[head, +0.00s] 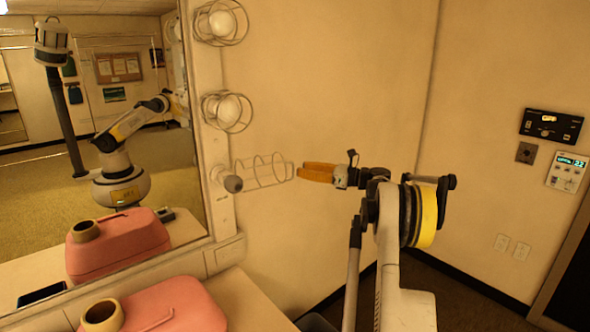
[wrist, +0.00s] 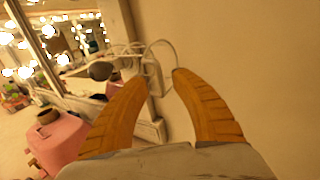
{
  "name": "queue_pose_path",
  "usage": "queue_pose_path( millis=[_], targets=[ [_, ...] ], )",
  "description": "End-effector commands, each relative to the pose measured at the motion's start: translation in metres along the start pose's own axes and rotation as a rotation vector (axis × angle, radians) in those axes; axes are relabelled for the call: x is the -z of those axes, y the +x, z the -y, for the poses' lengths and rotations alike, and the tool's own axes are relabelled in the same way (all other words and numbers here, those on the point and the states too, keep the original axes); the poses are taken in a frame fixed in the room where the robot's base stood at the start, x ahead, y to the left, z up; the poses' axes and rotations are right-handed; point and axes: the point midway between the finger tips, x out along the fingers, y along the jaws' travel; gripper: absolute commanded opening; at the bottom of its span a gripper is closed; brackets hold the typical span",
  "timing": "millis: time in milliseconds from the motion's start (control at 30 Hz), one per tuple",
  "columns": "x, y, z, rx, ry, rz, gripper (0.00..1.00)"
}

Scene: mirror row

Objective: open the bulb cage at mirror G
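On the mirror frame's lower right, a wire bulb cage (head: 264,171) stretches out to the right of a dark, unlit bulb (head: 233,184). Most of the cage lies beside this bulb rather than around it. In the wrist view, a cage wire loop (wrist: 162,41) shows just beyond the fingertips, and the dark bulb (wrist: 100,70) is left of them. My gripper (head: 303,171) points left at the cage's far end, its orange fingers very close to it. In the wrist view the fingers (wrist: 161,77) are apart with nothing clearly held; whether they touch the wire is unclear. No mirror letter is readable.
Two caged white bulbs, an upper one (head: 221,22) and a middle one (head: 227,110), stick out above. A pink jug (head: 170,308) stands on the counter (head: 262,304) below. The mirror (head: 120,200) reflects my arm. Bare wall (head: 330,90) lies behind; wall panels are at right.

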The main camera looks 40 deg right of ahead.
Motion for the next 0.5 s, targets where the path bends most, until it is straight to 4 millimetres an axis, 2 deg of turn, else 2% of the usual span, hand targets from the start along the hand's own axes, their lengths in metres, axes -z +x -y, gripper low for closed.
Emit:
queue_pose_path(
  millis=[33,200,333,500],
  targets=[
    [0.000,-0.014,0.001,0.003,0.000,0.000,0.30],
    [0.000,-0.050,0.001,0.004,0.000,0.000,0.30],
    [0.000,-0.068,0.001,0.003,0.000,0.000,0.30],
    [0.000,-0.078,0.000,0.001,0.000,0.000,0.30]
  ],
)
